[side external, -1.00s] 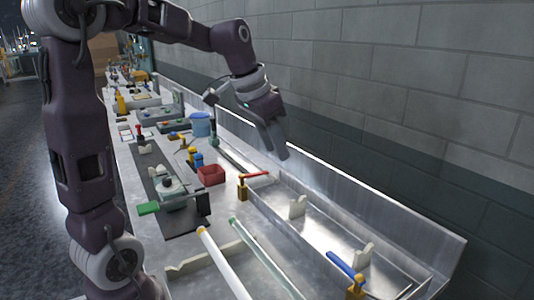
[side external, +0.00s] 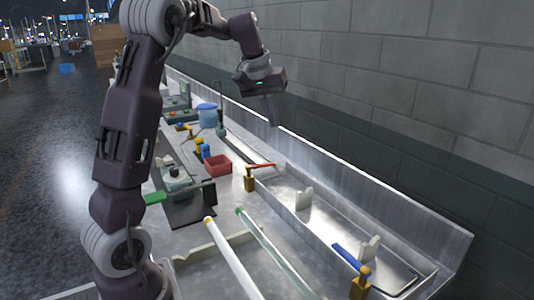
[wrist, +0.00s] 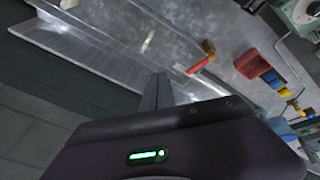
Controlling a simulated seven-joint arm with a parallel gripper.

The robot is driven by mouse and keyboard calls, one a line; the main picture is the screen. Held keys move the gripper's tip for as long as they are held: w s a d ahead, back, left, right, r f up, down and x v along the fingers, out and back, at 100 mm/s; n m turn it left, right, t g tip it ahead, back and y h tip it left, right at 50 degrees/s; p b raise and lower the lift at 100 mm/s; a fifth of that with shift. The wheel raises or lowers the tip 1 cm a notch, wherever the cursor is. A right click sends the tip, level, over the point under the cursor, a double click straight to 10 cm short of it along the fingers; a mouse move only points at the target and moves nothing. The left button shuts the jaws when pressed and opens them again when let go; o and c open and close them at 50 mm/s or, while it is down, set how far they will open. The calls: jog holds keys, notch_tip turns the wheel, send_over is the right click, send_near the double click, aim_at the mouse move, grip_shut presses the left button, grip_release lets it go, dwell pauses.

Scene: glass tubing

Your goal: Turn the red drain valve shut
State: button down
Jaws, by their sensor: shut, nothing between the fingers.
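The red drain valve has a red lever (side external: 262,166) on a brass body (side external: 249,181), beside the metal trough. In the side view the lever points right, out over the trough edge. The lever also shows in the wrist view (wrist: 197,66), with its brass body (wrist: 208,47) at the upper right end. My gripper (side external: 273,123) is shut and empty, above the trough near the back wall, higher than the red lever and apart from it. In the wrist view my fingers (wrist: 157,88) point toward the trough, left of and below the lever.
A second valve with a blue lever (side external: 347,257) stands at the trough's near end. White supports (side external: 304,198) stand in the trough. A red bin (side external: 218,165) and a blue tub (side external: 207,116) are behind the red valve. Glass tubes (side external: 233,260) lie in front.

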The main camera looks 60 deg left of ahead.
jog(key=w+a+f+n+g+y, duration=0.1)
jog(key=w+a+f+n, duration=0.25)
jog(key=a, duration=0.35)
jog(key=w+a+f+n+g+y, duration=0.25)
jog(key=a+f, duration=0.25)
jog(key=a, duration=0.3)
notch_tip(320, 180, down, 11)
jog(key=shift+a+n, duration=0.15)
jog(key=shift+n, duration=0.25)
